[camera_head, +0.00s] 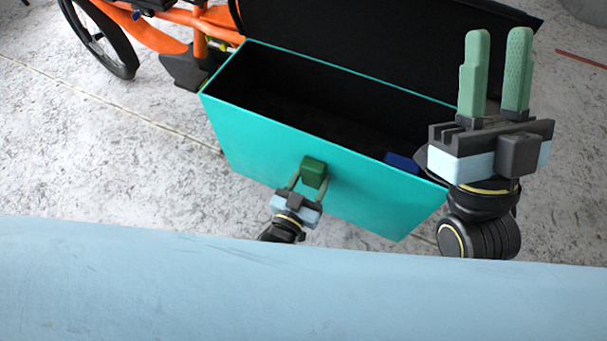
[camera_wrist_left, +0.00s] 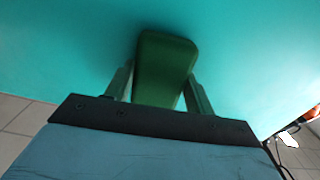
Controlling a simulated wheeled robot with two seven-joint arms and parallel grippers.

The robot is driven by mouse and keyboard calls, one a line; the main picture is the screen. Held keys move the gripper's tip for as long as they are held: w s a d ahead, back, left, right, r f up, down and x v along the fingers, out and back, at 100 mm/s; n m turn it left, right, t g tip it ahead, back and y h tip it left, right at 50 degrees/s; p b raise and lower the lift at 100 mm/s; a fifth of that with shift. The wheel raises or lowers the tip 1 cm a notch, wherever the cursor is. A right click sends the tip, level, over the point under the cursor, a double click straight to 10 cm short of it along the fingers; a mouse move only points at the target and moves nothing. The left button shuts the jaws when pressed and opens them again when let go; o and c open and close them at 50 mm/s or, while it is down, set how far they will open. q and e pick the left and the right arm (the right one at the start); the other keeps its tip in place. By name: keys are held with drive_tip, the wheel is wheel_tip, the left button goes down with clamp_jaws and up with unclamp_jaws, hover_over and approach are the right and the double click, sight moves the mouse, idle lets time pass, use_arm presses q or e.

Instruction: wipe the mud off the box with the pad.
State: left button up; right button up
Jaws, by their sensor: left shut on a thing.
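The teal box (camera_head: 262,143) of the cargo bike stands open, its near wall facing me. My left gripper (camera_head: 309,181) is shut on the dark green pad (camera_head: 314,168) and holds it at the middle of this near wall. In the left wrist view the pad (camera_wrist_left: 165,65) is between both fingers, its far end at the teal wall (camera_wrist_left: 70,60); I cannot tell whether it presses on it. I see no mud on the visible part of the wall; the pad and gripper hide a patch. My right gripper (camera_head: 498,40) is raised at the right, fingers up, parted and empty.
A black lid (camera_head: 390,45) stands up behind the box. A small blue thing (camera_head: 402,162) shows at the box's right end. The orange bike frame (camera_head: 150,35) and a wheel (camera_head: 100,40) are at the upper left. The pale floor left of the box is clear.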

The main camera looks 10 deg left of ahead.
use_arm(q)
drive_tip(key=shift+s+d, duration=0.25)
drive_tip(key=shift+d, duration=0.5)
drive_tip(key=shift+s+d, duration=0.2)
drive_tip(key=shift+d, duration=0.55)
drive_tip(key=shift+w+a+p, duration=0.2)
drive_tip(key=shift+w+a, duration=0.35)
drive_tip(key=shift+a, duration=1)
drive_tip(key=shift+w+a+p, duration=0.25)
drive_tip(key=shift+w+a, duration=0.25)
drive_tip(key=shift+a, duration=1.1)
drive_tip(key=shift+w+a+p, duration=0.2)
drive_tip(key=shift+w+a, duration=0.35)
drive_tip(key=shift+a, duration=1)
drive_tip(key=shift+w+a, duration=0.35)
drive_tip(key=shift+a, duration=0.4)
drive_tip(key=shift+w+a, duration=0.3)
drive_tip(key=shift+a, duration=0.4)
drive_tip(key=p, duration=0.2)
approach(281, 154)
drive_tip(key=shift+w, duration=0.3)
